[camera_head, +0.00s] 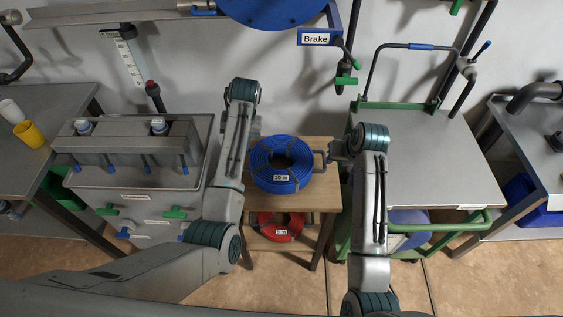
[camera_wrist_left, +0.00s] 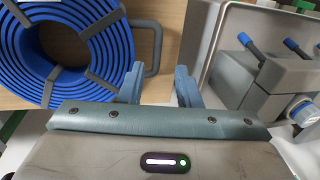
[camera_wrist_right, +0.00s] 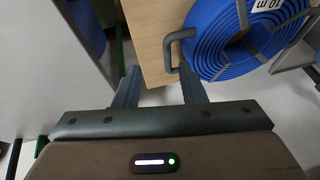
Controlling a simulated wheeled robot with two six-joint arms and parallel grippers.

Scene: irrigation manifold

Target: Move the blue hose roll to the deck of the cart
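The blue hose roll (camera_head: 282,165), labelled 10 m, lies flat on the wooden stand's top (camera_head: 318,200). It has a grey handle on each side. My right gripper (camera_head: 333,155) is open and empty beside its right handle; in the right wrist view the handle (camera_wrist_right: 169,54) is just ahead of the fingers. My left gripper (camera_wrist_left: 159,72) is open and empty; its left finger is near the roll's other handle (camera_wrist_left: 156,48). In the head view my left arm hides that gripper and handle. The green-framed cart's grey deck (camera_head: 435,160) is bare, right of the stand.
A red hose roll (camera_head: 281,228) lies on the stand's lower shelf. A grey manifold box (camera_head: 130,150) with blue valves stands left. The cart has a raised handle (camera_head: 405,46) at the back and a blue drum (camera_head: 405,238) below. A side table (camera_head: 540,125) stands far right.

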